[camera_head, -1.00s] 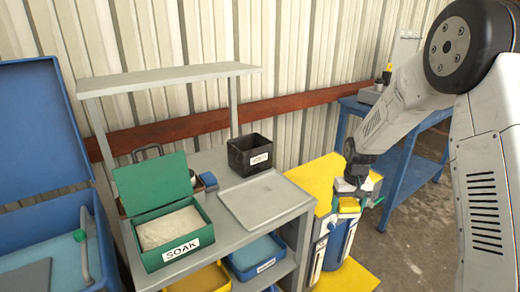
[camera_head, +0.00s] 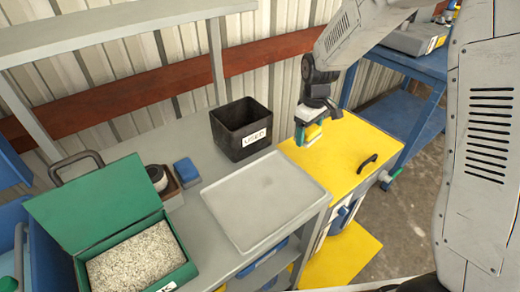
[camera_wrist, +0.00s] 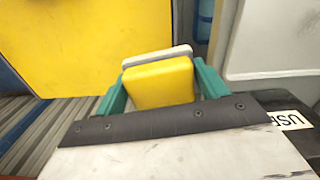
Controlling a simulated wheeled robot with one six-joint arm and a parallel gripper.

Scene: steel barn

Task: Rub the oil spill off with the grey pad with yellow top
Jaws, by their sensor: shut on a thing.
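My gripper (camera_head: 310,132) is shut on the grey pad with yellow top (camera_head: 314,131). It holds the pad near the left part of the yellow cabinet top (camera_head: 335,160), just right of the black bin. I cannot tell whether the pad touches the surface. In the wrist view the green fingers of my gripper (camera_wrist: 160,88) stand on both sides of the pad (camera_wrist: 160,84). Its yellow face is towards the camera and a pale grey layer lies behind it. I cannot make out an oil spill in either view.
A black bin labelled USED (camera_head: 241,129) stands on the grey bench, behind a flat grey tray (camera_head: 262,200). An open green SOAK box (camera_head: 184,274) holds pale grains. A blue block (camera_head: 187,172) lies nearby.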

